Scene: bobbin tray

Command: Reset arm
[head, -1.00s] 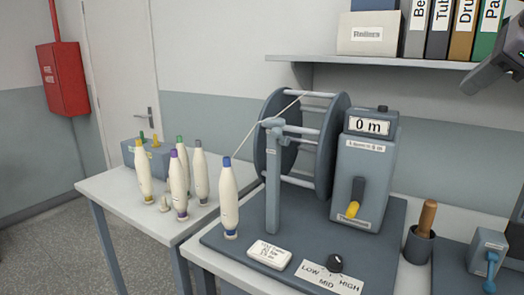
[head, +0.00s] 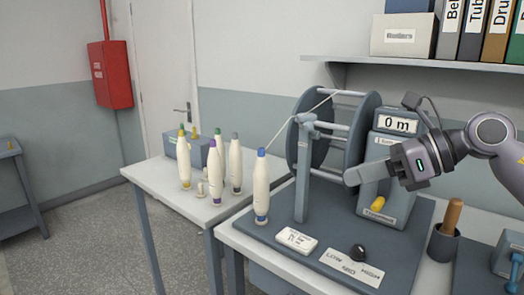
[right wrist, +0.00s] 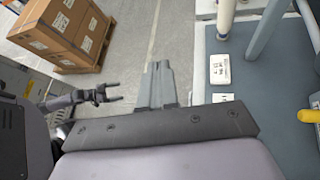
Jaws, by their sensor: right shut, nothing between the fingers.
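My right gripper (head: 352,176) is in front of the winder's counter box (head: 380,190) in the head view, its fingers pointing left towards the reel. Its closed fingers also show in the right wrist view (right wrist: 160,80), with nothing between them. My left gripper (right wrist: 117,93) shows small at the left of the right wrist view, its two fingers apart and empty. It is outside the head view. The grey reel (head: 366,130) is partly hidden behind the winder's post. A blue-topped bobbin (head: 261,190) stands upright on the base plate, with thread running up to the reel.
Several bobbins (head: 215,175) stand on the left table (head: 150,175). Cardboard boxes (right wrist: 62,28) stand on the floor. A shelf (head: 420,63) hangs above.

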